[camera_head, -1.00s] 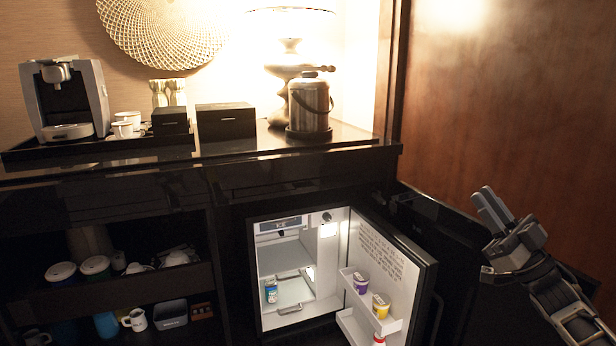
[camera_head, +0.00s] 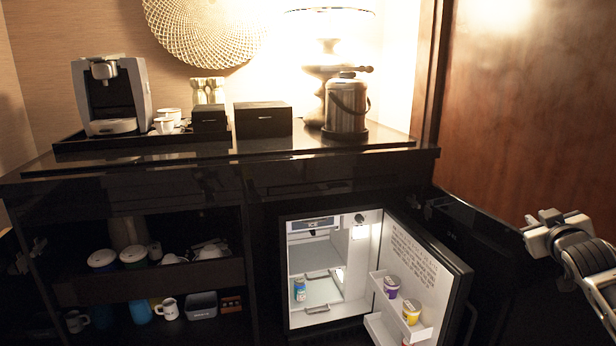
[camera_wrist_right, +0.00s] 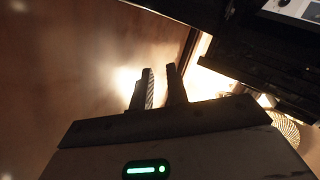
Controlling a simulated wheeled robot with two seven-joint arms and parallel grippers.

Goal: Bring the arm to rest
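My right gripper (camera_head: 540,226) is at the right side of the head view, in front of the brown wood panel and to the right of the open fridge door. In the right wrist view its two fingers (camera_wrist_right: 160,88) stand a small gap apart with nothing between them. The gripper touches nothing that I can see. My left gripper is not in view.
The minibar fridge (camera_head: 318,262) stands open, its door (camera_head: 440,262) swung right with several cups on its shelves. The counter (camera_head: 300,150) holds a coffee machine (camera_head: 112,97), black boxes and an ice bucket (camera_head: 346,108). A cabinet shelf (camera_head: 150,283) holds mugs.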

